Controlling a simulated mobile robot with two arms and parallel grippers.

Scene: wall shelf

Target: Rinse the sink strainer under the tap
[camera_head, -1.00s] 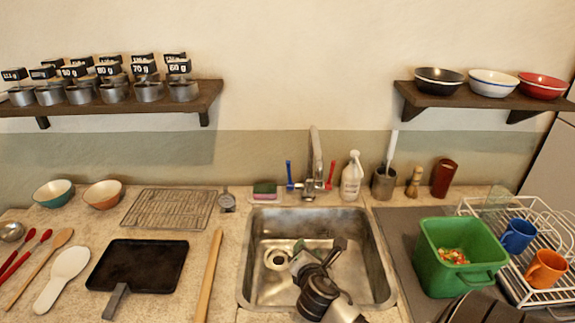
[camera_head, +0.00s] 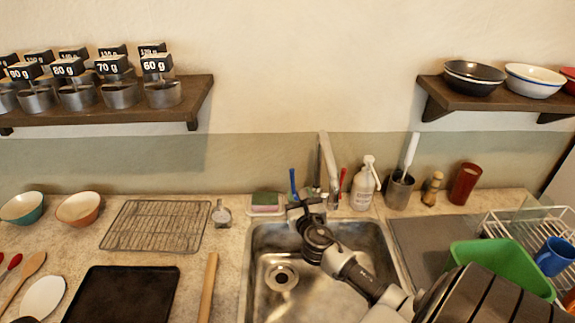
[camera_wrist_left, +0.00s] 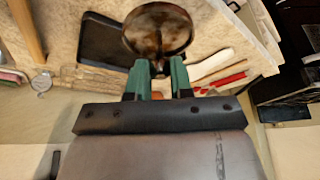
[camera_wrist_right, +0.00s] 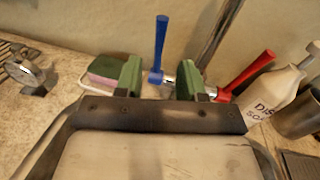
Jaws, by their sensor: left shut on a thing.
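The left wrist view shows a round, brown-stained metal strainer (camera_wrist_left: 158,28) at the fingertips of my left gripper (camera_wrist_left: 160,66), which is shut on it. The left gripper is outside the head view. My right gripper (camera_head: 307,209) is at the back of the sink (camera_head: 255,305), by the tap (camera_head: 328,160). In the right wrist view the right gripper (camera_wrist_right: 160,78) is open, with the tap's blue handle (camera_wrist_right: 160,42) showing between its fingers. I cannot tell whether they touch. The red handle (camera_wrist_right: 247,71) is to the right. The drain (camera_head: 281,278) shows in the sink.
A sponge (camera_head: 266,201) and soap bottle (camera_head: 364,187) flank the tap. A green bin (camera_head: 497,262) and dish rack (camera_head: 507,220) stand right. A wire rack (camera_head: 155,226), black tray (camera_head: 120,295) and wooden rolling pin (camera_head: 209,285) lie left.

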